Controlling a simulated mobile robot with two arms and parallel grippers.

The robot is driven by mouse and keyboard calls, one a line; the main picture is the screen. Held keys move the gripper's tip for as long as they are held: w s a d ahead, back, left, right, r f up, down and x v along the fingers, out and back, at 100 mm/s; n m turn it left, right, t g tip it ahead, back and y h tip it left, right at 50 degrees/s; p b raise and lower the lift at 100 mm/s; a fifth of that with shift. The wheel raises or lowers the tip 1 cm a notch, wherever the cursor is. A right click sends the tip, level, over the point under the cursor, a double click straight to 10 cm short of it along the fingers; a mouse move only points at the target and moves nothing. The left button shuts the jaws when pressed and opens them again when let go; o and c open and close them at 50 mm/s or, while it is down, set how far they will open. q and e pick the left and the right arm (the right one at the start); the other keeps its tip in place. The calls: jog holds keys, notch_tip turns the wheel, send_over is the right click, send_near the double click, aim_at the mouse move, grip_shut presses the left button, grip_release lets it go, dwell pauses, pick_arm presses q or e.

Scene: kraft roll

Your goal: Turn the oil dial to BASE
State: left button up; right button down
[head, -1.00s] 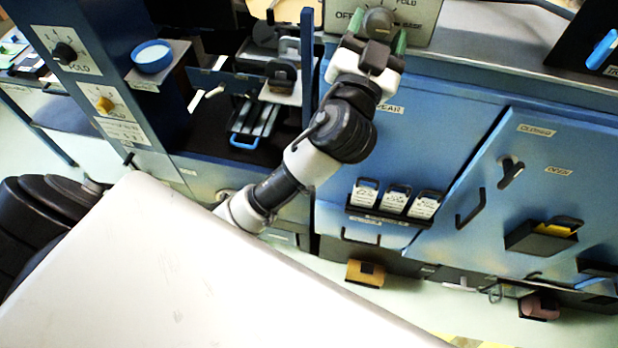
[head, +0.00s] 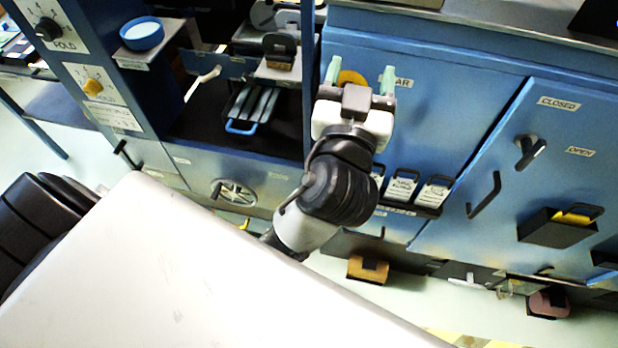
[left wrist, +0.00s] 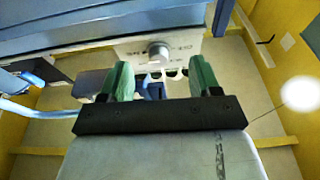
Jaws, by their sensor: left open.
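My left gripper (head: 360,76) is open in front of the blue cabinet, its two green fingers apart with no object held. A yellow round part (head: 350,78) shows behind it between the fingers, partly hidden, beside a label ending in "EAR". In the left wrist view, a grey knob (left wrist: 158,50) on a pale labelled panel (left wrist: 128,50) shows beyond the gripper (left wrist: 161,78), apart from it. Its lettering is too small to read. A yellow knob (head: 93,86) and a black knob (head: 47,28) sit on panels at the left. I cannot tell which dial is the oil dial.
Label holders (head: 400,187), a black handle (head: 484,195) and a lever (head: 530,150) project from the blue cabinet fronts. A blue-rimmed bowl (head: 142,34) stands on a ledge at left. A blue post (head: 308,90) stands just left of the gripper.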

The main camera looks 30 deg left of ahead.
pick_arm(q)
jog(key=s+a+f+m+g+h, duration=0.1)
jog(key=f+g, duration=0.4)
jog(key=f, duration=0.7)
jog(key=s+a+f+m+g+h, duration=0.2)
jog(key=s+a+f+g, duration=0.2)
jog(key=f, duration=0.8)
jog(key=shift+g, duration=0.7)
